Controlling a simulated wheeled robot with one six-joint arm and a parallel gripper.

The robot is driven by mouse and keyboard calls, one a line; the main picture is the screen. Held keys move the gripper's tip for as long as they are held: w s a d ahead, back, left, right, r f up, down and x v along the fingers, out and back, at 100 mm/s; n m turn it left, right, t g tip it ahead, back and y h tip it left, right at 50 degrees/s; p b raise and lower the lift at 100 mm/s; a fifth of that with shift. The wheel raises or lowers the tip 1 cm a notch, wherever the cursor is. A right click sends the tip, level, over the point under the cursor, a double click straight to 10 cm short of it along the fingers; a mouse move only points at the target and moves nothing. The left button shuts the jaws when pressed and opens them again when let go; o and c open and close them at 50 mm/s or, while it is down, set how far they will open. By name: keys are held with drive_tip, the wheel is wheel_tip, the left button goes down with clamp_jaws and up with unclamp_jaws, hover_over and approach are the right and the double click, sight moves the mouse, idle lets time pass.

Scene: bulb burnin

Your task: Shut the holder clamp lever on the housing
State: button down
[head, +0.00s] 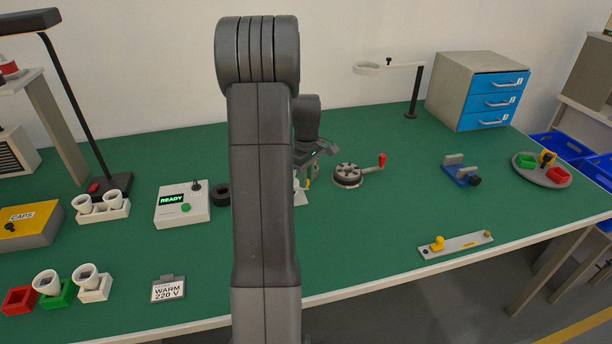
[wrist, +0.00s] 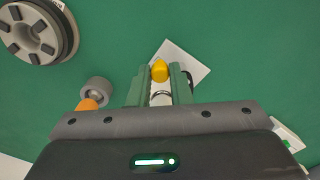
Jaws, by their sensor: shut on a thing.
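My gripper (wrist: 162,84) is shut on a thin pale piece with a yellow knob (wrist: 159,71) at its end, which looks like the clamp lever. The knob sits between the two green fingertips. Under it lies a white plate (wrist: 192,60), which looks like the base of the housing; it also shows beside my arm in the head view (head: 300,198). A grey ring-shaped part (wrist: 97,91) with an orange piece (wrist: 86,104) stands left of the fingers in the wrist view. My arm and gripper hide most of the housing, so the lever's angle cannot be told.
A round grey fixture (head: 347,174) with a red-handled crank stands right of my gripper. A white box (head: 180,207) reading READY and a black ring (head: 221,194) are left of my arm. A blue clamp block (head: 463,175) stands farther right. Green tabletop between is clear.

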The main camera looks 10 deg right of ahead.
drive_tip(key=m, duration=0.1)
drive_tip(key=s+m, duration=0.1)
drive_tip(key=m, duration=0.3)
drive_tip(key=shift+s+a, duration=0.25)
drive_tip(key=shift+s, duration=0.15)
drive_tip(key=m, duration=0.2)
drive_tip(key=s+a+m, duration=0.1)
drive_tip(key=m, duration=0.2)
drive_tip(key=shift+s+a+m, duration=0.2)
drive_tip(key=shift+s+m, duration=0.05)
drive_tip(key=shift+m, duration=0.05)
drive_tip(key=c, duration=1.3)
unclamp_jaws()
drive_tip(key=shift+r, duration=0.1)
wheel_tip(320, 180, up, 14)
drive_tip(key=shift+f+p, duration=0.2)
drive_tip(key=shift+p, duration=0.1)
drive_tip(key=shift+f, duration=0.1)
